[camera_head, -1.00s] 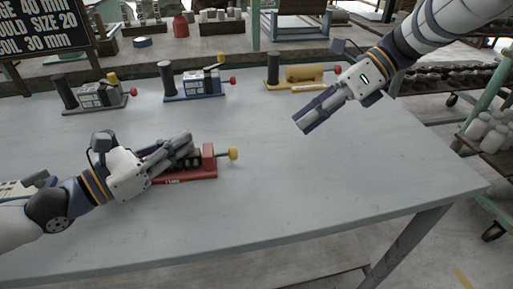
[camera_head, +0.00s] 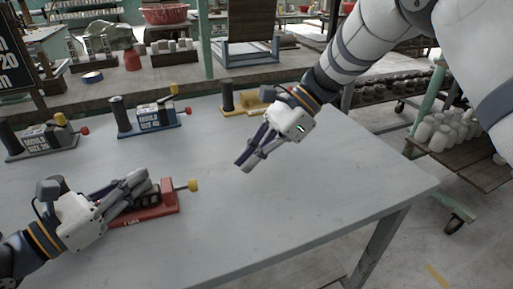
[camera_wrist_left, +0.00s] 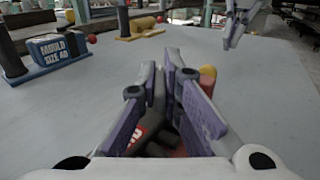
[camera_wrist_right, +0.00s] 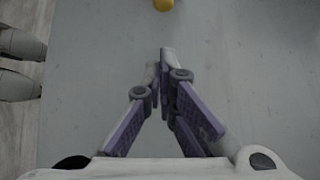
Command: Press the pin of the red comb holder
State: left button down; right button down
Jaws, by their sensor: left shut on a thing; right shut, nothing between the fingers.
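The red comb holder (camera_head: 168,204) lies on the grey table at the left, partly hidden by my left gripper. Its pin ends in a yellow knob (camera_head: 193,185) that sticks out to the right. The left wrist view shows the knob (camera_wrist_left: 207,71) just beyond the right finger. My left gripper (camera_head: 141,181) is shut on the holder's dark post (camera_wrist_left: 155,103). My right gripper (camera_head: 242,166) is shut and empty, above the table to the right of the knob and apart from it. The right wrist view shows the yellow knob (camera_wrist_right: 163,4) at its top edge, ahead of the fingertips.
A grey holder (camera_head: 40,139), a blue holder (camera_head: 150,118) and a yellow holder (camera_head: 245,107) stand in a row behind the red one. The table is clear to the right and in front. A shelf with pale pots (camera_head: 450,130) stands beyond the table's right edge.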

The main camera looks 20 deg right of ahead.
aim_at(205, 196)
jog(key=x, duration=0.4)
jog(key=a, duration=0.2)
jog(key=shift+a, duration=1.1)
jog(key=shift+s+a, duration=0.15)
jog(key=shift+a, duration=1.25)
